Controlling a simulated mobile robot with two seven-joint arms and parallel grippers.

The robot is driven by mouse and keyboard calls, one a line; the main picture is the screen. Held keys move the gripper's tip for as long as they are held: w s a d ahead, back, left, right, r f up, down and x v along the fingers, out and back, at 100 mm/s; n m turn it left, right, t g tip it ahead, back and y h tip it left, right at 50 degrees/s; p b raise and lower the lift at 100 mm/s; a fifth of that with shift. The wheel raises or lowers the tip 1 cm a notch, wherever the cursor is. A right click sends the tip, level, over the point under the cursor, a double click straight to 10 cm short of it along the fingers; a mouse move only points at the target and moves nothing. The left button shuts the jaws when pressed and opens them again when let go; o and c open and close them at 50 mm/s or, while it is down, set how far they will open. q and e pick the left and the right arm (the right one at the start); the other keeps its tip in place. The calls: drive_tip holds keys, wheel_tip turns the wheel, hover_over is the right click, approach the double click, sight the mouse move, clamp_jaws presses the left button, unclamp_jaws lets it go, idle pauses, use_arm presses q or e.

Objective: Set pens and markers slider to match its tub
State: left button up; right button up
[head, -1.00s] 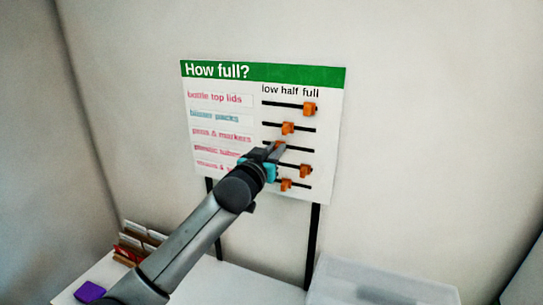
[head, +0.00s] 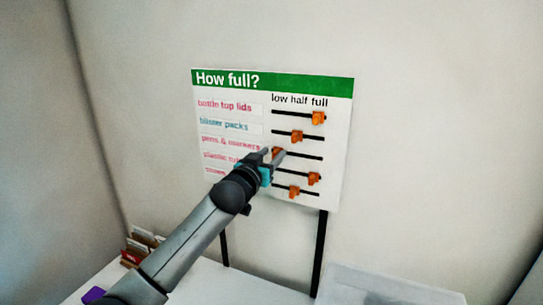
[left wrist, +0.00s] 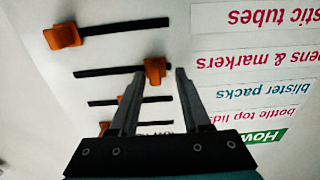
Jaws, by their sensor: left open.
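The "How full?" board (head: 235,80) faces me with several orange knobs on dark slots, under "low half full". The pens & markers knob (head: 277,153) stands at the low end of its slot. My left gripper (head: 275,151) is at that knob, with a finger on either side. In the left wrist view, which shows the board upside down, the pens & markers knob (left wrist: 155,70) lies between the open fingertips (left wrist: 158,74), nearer the left one. Whether a finger touches it, I cannot tell. The pens & markers tub cannot be made out. My right gripper is not seen.
The bottle top lids knob (head: 318,118) is at full, the blister packs knob (head: 297,136) at half. The plastic tubes knob (head: 314,178) and bottom knob (head: 294,191) sit below. A translucent bin (head: 385,288) and small card holder (head: 138,246) stand lower down.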

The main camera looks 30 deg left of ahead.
use_arm(q)
drive_tip(key=shift+s, duration=0.5)
drive_tip(key=s+b, duration=0.2)
drive_tip(key=s, duration=1.2)
drive_tip(key=shift+s+d+b, duration=0.15)
drive_tip(key=shift+d+b, duration=0.15)
drive_tip(key=shift+d, duration=0.15)
